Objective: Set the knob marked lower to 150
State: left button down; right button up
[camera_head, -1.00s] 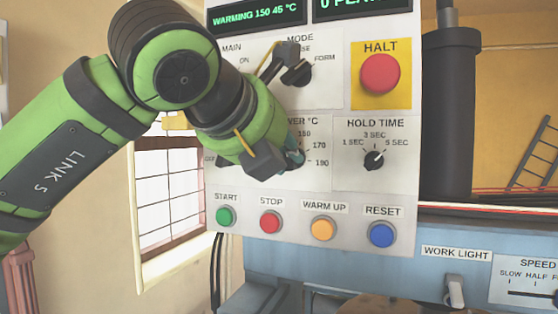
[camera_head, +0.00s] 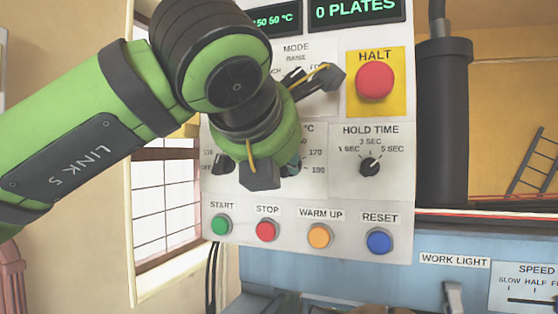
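The control panel (camera_head: 275,200) fills the middle of the view. The lower-temperature dial sits in its middle row; its scale numbers 170 and 190 (camera_head: 317,169) show to the right of my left gripper. The knob itself is mostly or wholly hidden behind that gripper, so its setting cannot be read. My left gripper (camera_head: 291,163) is in front of the dial, with one dark knuckle at lower left and the other at upper right. A teal-dark tip shows at the dial. Whether the fingers grip the knob is hidden. My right gripper is out of view.
A dark knob (camera_head: 222,165) with OFF beside it is left of my gripper. The mode knob (camera_head: 294,76) is partly covered above. The red HALT button (camera_head: 375,81) and hold-time knob (camera_head: 370,166) are to the right. Start (camera_head: 221,225) and reset (camera_head: 379,241) buttons lie below.

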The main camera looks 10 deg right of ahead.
pick_arm(q)
jog(key=c, duration=1.1)
grip_release()
jog(key=v, duration=1.2)
